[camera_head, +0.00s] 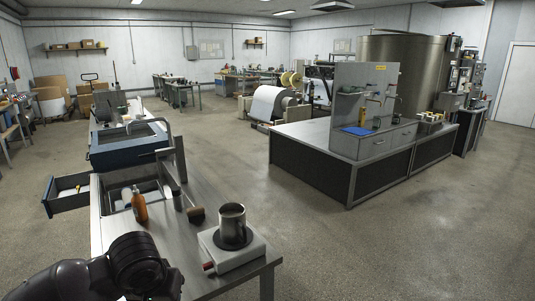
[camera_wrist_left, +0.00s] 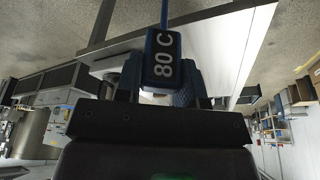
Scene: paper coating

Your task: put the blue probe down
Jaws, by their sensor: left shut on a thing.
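The blue probe (camera_wrist_left: 163,58) fills the middle of the left wrist view. Its dark face reads "80 C" and a thin blue stem or cable runs up from it. My left gripper (camera_wrist_left: 165,92) is shut on the probe's body. In the head view my left arm comes in at the bottom left, and neither the gripper's fingers nor the probe can be made out there. A metal beaker (camera_head: 232,219) stands upright on a white hotplate (camera_head: 240,252) at the near end of the steel bench (camera_head: 190,285). My right gripper is in neither view.
A drawer (camera_head: 68,194) sticks out on the left. The floor right of the bench is clear.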

